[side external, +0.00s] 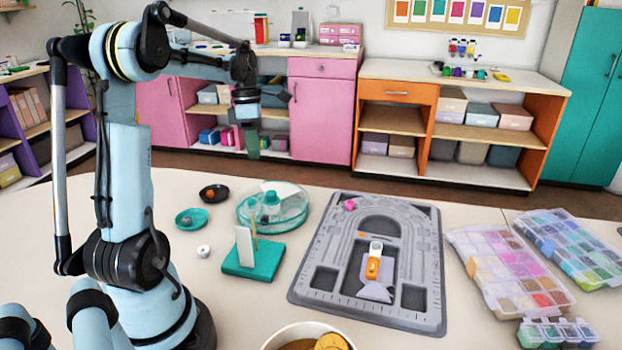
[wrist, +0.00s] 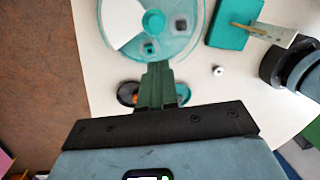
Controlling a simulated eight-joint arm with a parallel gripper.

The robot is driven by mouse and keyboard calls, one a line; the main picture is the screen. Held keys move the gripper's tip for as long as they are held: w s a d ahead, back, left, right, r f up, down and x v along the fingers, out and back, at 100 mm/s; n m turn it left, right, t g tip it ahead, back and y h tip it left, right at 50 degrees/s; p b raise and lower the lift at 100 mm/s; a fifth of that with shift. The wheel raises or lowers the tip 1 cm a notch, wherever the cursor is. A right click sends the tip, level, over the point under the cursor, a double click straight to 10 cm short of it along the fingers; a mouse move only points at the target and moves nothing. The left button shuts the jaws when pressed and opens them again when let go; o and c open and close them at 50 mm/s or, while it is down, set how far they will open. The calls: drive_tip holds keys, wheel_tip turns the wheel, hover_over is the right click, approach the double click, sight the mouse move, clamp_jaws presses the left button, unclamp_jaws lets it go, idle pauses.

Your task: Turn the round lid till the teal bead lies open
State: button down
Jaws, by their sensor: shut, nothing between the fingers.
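The round clear teal dish with its lid (side external: 290,222) stands on the table; it also shows in the wrist view (wrist: 189,42). A teal knob (side external: 271,199) rises from its middle and shows from above in the wrist view (wrist: 153,22). A pale white wedge (wrist: 122,22) fills the upper left part of the round. A small dark teal bead (wrist: 148,49) shows below the knob, outside the wedge, seemingly under the tinted clear part. My gripper (side external: 252,150) is raised above and behind the dish, shut and empty; its fingertips (wrist: 157,66) show in the wrist view.
A teal block (side external: 253,264) with an upright white card and stick stands in front of the dish. A dark saucer (side external: 205,190), a teal saucer (side external: 182,221) and a white ring bead (side external: 203,251) lie to the left. A grey bead board (side external: 330,280) lies to the right.

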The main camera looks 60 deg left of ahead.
sight(277, 198)
drive_tip(key=s+a+f+m+h, duration=0.2)
drive_tip(key=s+a+m, duration=0.15)
drive_tip(key=m, duration=1.05)
drive_tip(key=x, duration=1)
drive_tip(key=shift+d, duration=0.15)
drive_tip(key=shift+d+n, duration=0.4)
drive_tip(key=shift+d, duration=0.25)
drive_tip(key=shift+s+d+n+t, duration=0.1)
drive_tip(key=shift+d+n+t, duration=0.1)
drive_tip(key=shift+n+t, duration=0.15)
